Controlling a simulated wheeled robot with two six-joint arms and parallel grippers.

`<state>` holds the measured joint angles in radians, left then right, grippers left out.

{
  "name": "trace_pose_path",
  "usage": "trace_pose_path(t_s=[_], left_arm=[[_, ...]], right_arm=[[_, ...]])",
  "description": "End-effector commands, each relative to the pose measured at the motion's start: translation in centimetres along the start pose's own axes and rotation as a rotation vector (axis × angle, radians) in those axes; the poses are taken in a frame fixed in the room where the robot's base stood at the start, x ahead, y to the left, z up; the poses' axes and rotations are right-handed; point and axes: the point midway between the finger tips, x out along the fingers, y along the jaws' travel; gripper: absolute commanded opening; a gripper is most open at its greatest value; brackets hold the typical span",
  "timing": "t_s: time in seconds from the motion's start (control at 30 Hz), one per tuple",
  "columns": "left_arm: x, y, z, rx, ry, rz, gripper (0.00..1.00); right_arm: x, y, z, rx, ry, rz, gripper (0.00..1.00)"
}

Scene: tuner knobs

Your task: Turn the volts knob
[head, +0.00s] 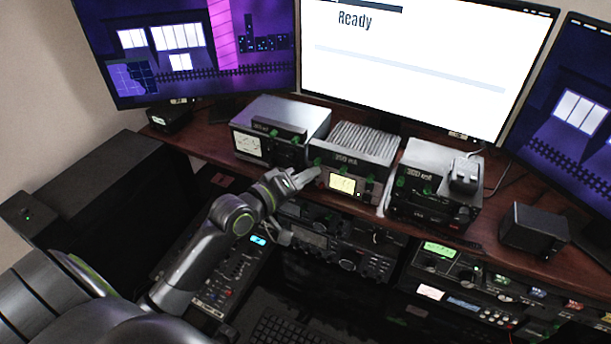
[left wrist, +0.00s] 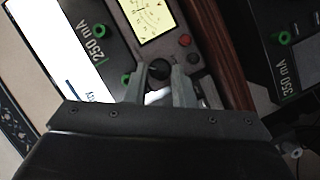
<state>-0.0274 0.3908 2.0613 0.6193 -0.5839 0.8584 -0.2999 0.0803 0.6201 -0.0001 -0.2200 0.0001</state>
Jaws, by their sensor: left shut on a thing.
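My left gripper (head: 312,175) is at the front of the middle box-shaped unit (head: 354,160), left of its lit yellow meter (head: 342,184). In the left wrist view the gripper (left wrist: 162,80) is shut on a dark round knob (left wrist: 159,70), with a finger on each side. The unit's panel there carries a 250 mA label (left wrist: 92,45), the yellow meter (left wrist: 148,16), a green knob (left wrist: 127,79) and a red button (left wrist: 185,40). I cannot read a volts label, and the fingers hide part of the knob. My right gripper is not in view.
Similar units stand left (head: 262,143) and right (head: 425,190) of the middle one on the wooden desk (head: 205,160). More radio gear (head: 335,245) sits below the desk edge. Large monitors (head: 420,60) stand behind. A small black box (head: 533,230) is at the right.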

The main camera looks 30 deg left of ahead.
Motion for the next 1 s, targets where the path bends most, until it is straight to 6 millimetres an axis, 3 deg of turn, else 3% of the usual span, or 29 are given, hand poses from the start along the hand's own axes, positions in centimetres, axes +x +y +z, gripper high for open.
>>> trace_pose_path(t_s=[0.17,0.2,0.33,0.77,1.0], left_arm=[[0.0,-0.1,0.1,-0.001,-0.001,-0.002,0.0],[0.0,-0.1,0.1,-0.001,-0.001,-0.002,0.26],[0.0,-0.1,0.0,-0.001,-0.001,-0.001,0.43],[0.0,0.0,0.0,-0.018,0.002,0.01,0.44],[0.1,-0.5,0.3,-0.201,0.014,0.088,0.44]], right_arm=[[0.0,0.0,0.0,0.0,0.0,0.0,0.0],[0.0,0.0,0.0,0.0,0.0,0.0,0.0],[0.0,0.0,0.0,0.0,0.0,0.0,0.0],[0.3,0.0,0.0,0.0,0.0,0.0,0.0],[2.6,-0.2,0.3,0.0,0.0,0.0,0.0]])
